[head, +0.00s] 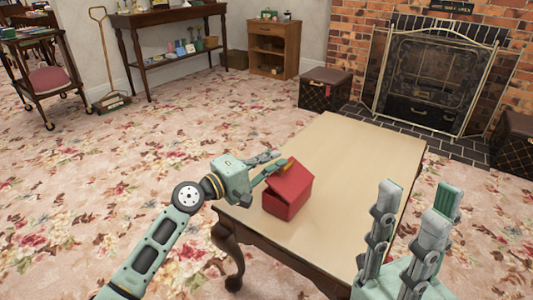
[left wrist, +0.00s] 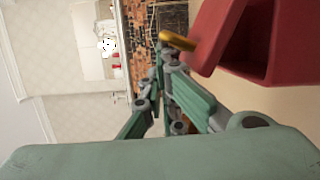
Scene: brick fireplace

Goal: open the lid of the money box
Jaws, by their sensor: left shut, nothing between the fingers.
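The red money box (head: 287,204) stands on the near left part of the table. Its lid (head: 290,180) is raised at a tilt. In the left wrist view the red box (left wrist: 293,45) shows a dark opening beneath the lid (left wrist: 208,38), with a gold handle (left wrist: 177,41) at the lid's edge. My left gripper (head: 277,160) is shut and empty, its fingertips beside the handle; it also shows in the left wrist view (left wrist: 166,55). Whether the fingertips touch the lid is unclear. My right gripper (head: 420,200) is open and empty, its fingers pointing up at the table's right side.
The wooden table (head: 345,160) is bare apart from the box. A brick fireplace (head: 430,75) with a brass-edged screen is behind it. A dark trunk (head: 325,88) stands at the table's far side. Open floral carpet (head: 120,165) lies to the left.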

